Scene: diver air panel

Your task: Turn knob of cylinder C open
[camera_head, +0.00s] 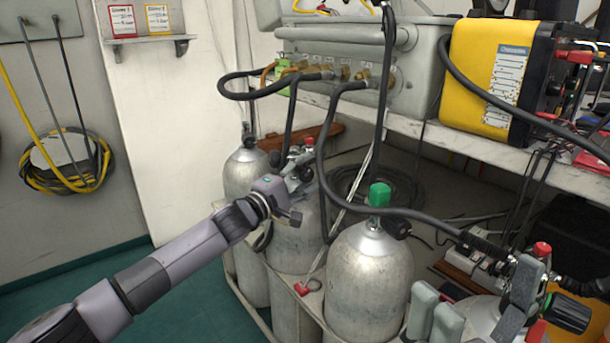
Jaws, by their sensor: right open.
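Several grey metal cylinders stand in a rack, and I can read no letters on them, so I cannot tell which is C. The front middle cylinder (368,275) has a green knob (379,195) on top. The cylinder behind it (297,243) has a red knob (308,142), partly hidden by my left gripper (298,180). That gripper is at the cylinder's top; its jaw state and any contact are unclear. My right gripper (478,300) is open at the lower right, over the nearest cylinder (480,312). A red knob (541,249) shows just behind its right finger.
Black hoses run from the air panel (340,75) on the bench (480,145) down to the cylinders, one crossing past the green knob. A yellow case (495,75) sits on the bench. Coiled hoses (65,165) hang on the left wall. The green floor (185,305) at left is clear.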

